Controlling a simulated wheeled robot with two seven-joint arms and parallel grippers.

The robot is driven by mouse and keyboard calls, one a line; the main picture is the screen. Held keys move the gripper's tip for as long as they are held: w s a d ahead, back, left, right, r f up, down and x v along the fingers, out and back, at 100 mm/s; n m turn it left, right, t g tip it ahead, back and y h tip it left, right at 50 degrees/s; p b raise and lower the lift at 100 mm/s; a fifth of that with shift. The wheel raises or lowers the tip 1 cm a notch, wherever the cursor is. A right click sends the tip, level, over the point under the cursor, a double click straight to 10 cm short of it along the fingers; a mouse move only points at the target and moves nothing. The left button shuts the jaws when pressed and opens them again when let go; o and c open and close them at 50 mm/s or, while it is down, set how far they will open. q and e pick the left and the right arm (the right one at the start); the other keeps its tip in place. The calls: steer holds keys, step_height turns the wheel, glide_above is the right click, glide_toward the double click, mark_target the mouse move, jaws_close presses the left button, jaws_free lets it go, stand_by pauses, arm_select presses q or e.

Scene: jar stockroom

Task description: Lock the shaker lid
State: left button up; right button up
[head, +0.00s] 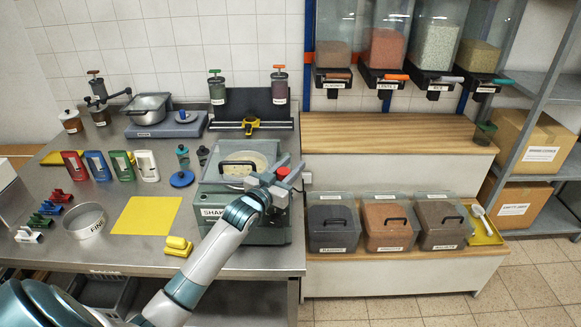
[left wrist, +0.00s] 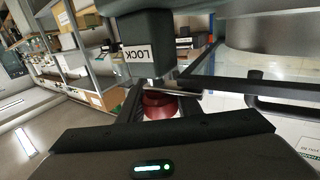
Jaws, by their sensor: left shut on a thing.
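The shaker (head: 245,233) is a grey-green box at the right end of the steel table, labelled SHAK... in part. Its lid (head: 225,158) is a clear panel with a dark handle and lies over the round pale opening; it looks down, though my arm hides part of the edge. A red knob (head: 283,171) is at the shaker's right side. In the left wrist view the knob (left wrist: 160,104) sits between my fingers, below a LOCK label (left wrist: 137,53). My left gripper (head: 279,174) is shut on the red knob. My right gripper is not in view.
A yellow mat (head: 147,215) and yellow block (head: 178,246) lie left of the shaker. A blue disc (head: 182,178) and small bottles stand close to its left. A black stand (head: 250,106) with jars is behind. Lidded bins (head: 333,223) stand on the step at right.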

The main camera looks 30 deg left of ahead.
arm_select(q)
steer(key=shift+r, duration=0.1)
steer(key=o, duration=1.1)
steer(key=shift+s, duration=0.1)
steer(key=shift+s+f+b, duration=0.25)
steer(key=shift+s+b, duration=0.05)
steer(key=shift+s, duration=0.3)
steer(key=s+b, duration=0.4)
steer(key=s, duration=1.2)
steer(key=shift+d+r+b, duration=0.1)
steer(key=shift+r+b, duration=0.05)
steer(key=shift+b, duration=0.15)
